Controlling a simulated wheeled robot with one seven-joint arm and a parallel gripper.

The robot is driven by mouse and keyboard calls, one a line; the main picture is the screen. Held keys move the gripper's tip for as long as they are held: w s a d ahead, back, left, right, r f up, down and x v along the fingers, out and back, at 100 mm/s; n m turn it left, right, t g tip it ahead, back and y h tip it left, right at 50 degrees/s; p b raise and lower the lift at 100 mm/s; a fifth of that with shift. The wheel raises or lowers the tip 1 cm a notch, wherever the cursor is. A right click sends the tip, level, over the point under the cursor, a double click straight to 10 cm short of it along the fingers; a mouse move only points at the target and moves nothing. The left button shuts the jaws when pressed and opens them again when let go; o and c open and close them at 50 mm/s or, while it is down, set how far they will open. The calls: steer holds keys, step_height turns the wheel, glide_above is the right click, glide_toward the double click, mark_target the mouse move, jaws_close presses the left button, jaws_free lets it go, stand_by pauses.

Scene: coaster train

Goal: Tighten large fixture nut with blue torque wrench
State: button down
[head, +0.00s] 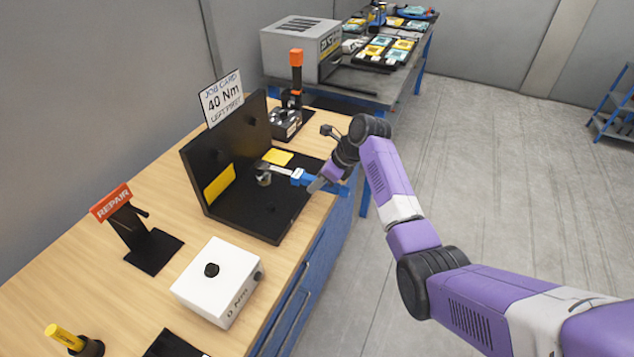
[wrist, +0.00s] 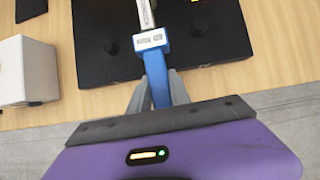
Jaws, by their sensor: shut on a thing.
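The blue torque wrench (head: 299,177) lies roughly level above the black fixture's base (head: 250,220). My gripper (head: 318,184) is shut on its blue handle; in the wrist view, the two grey fingers (wrist: 158,92) close around the handle from both sides. The wrench's small white display (wrist: 150,39) faces up, and its silver shaft (wrist: 145,13) runs out of the wrist picture. In the head view the grey wrench head (head: 264,179) is over the fixture base near the upright plate. The large nut is not clearly visible; I cannot tell whether the head sits on it.
A job card (head: 222,98) reading 40 Nm, LEFT FIRST stands on the fixture's upright plate (head: 232,150). A white box (head: 210,285) reading 0 Nm, a REPAIR stand (head: 130,230) and a yellow-handled tool (head: 66,337) are nearer. An orange-topped tool (head: 295,70) stands behind.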

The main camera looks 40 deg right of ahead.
steer(key=shift+w+f, duration=0.1)
steer(key=shift+f, duration=0.5)
stand_by(1.1)
steer(key=shift+s+a+f+m+h+p, duration=0.1)
steer(key=shift+s+a+m+h+p, duration=0.15)
steer(key=shift+a, duration=0.25)
steer(key=shift+s+a+f+m+h+p, duration=0.1)
steer(key=shift+s+a+m+p, duration=0.05)
steer(key=shift+a+m, duration=0.25)
stand_by(0.7)
steer(key=shift+s+a+m+h, duration=0.2)
steer(key=shift+a+m, duration=0.25)
steer(key=shift+a, duration=0.25)
steer(key=shift+s+a+m+h, duration=0.15)
steer(key=shift+a+m, duration=0.25)
steer(key=shift+a, duration=0.3)
stand_by(1.0)
steer(key=shift+w+d, duration=0.1)
steer(key=shift+d, duration=0.05)
steer(key=shift+d+n, duration=0.3)
steer(key=shift+r, duration=0.15)
steer(key=shift+w+r, duration=0.15)
steer(key=shift+r, duration=2.15)
